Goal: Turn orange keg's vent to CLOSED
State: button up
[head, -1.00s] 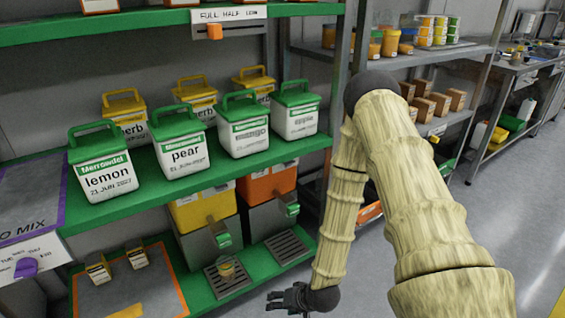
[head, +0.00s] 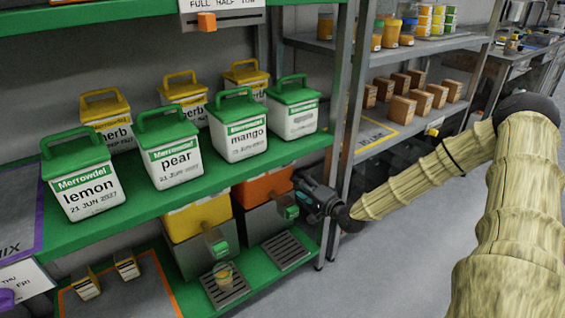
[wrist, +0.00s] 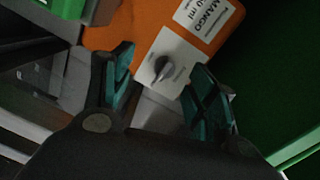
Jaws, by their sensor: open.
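The orange keg (head: 262,189) sits on the lower green shelf, right of the yellow keg, on a grey base. In the wrist view its orange side (wrist: 150,22) carries a white label reading MANGO and a pale plate with a grey vent knob (wrist: 162,68). The lettering beside the knob is too small to read. My gripper (head: 303,192) is at the keg's right side in the head view. In the wrist view my gripper (wrist: 160,90) is open, its teal-padded fingers on either side of the knob, and I see no contact with it.
The green shelf above (head: 200,192) holds several labelled tubs over the kegs. A metal post (head: 338,150) stands just right of my gripper. The yellow keg (head: 197,217) has a green tap and a small cup below. Open floor lies right.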

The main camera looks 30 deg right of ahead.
aim_at(289, 164)
jog(key=shift+m+t+h, duration=0.3)
jog(key=shift+m+t, duration=0.1)
jog(key=shift+w+d+r+b, duration=0.3)
jog(key=shift+w+b, duration=0.25)
jog(key=shift+w, duration=1.4)
jog(key=shift+w+d+r+b, duration=0.3)
jog(key=shift+w+b, duration=0.2)
jog(key=shift+w, duration=1.5)
jog(key=shift+w+d+r+b, duration=0.3)
jog(key=shift+w+b, duration=0.25)
jog(key=shift+w, duration=1.4)
jog(key=shift+c, duration=0.5)
jog(key=c, duration=0.9)
